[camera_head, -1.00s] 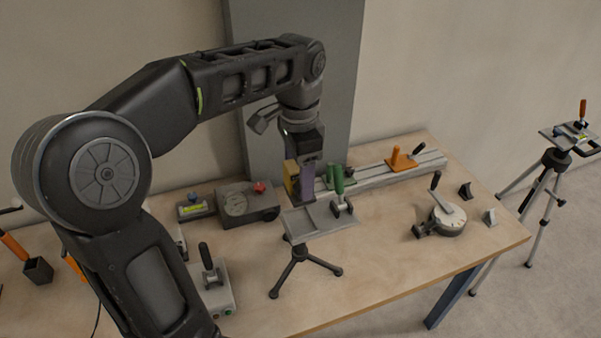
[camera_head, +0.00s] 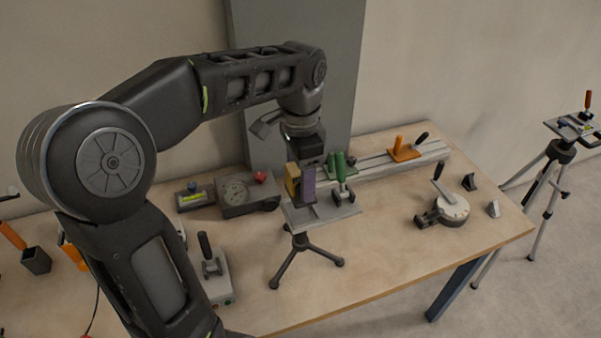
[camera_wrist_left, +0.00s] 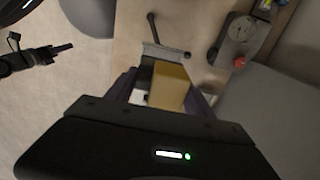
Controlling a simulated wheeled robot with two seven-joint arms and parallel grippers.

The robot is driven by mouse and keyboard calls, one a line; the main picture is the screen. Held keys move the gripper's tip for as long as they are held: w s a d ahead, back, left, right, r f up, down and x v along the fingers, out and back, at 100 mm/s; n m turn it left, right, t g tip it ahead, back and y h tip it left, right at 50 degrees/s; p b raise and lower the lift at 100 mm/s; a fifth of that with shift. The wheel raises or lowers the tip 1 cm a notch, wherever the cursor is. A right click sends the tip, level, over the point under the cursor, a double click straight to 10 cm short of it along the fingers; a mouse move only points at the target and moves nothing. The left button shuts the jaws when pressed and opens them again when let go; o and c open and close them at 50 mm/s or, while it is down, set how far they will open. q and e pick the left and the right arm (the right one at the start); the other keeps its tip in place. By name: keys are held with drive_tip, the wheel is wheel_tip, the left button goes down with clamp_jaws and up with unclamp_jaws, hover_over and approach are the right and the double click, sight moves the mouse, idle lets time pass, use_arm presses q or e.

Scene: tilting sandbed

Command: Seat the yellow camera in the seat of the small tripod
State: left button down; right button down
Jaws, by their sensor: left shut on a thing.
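My left gripper (camera_head: 301,186) is shut on the yellow camera (camera_head: 291,182), with a purple finger in front of it. It holds the camera upright over the left part of the small tripod's grey plate (camera_head: 335,213). Whether the camera touches the plate cannot be told. The tripod's dark legs (camera_head: 302,243) stand on the table. In the left wrist view the camera (camera_wrist_left: 170,84) sits between the fingers, and the tripod plate (camera_wrist_left: 165,53) shows just beyond. My right gripper (camera_wrist_left: 60,49) appears small at the left there.
A grey gauge box (camera_head: 246,196) with a red knob stands behind left. A rail (camera_head: 372,165) with an orange clamp (camera_head: 403,150) lies behind right. A round dial fixture (camera_head: 452,209) is to the right. A larger tripod (camera_head: 562,152) stands off the table. The table's front middle is clear.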

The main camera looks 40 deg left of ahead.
use_arm(q)
drive_tip(key=shift+f+b, duration=1.05)
drive_tip(key=shift+f, duration=0.4)
drive_tip(key=shift+f+b, duration=0.7)
drive_tip(key=shift+f, duration=0.3)
drive_tip(key=shift+c, duration=1.5)
unclamp_jaws()
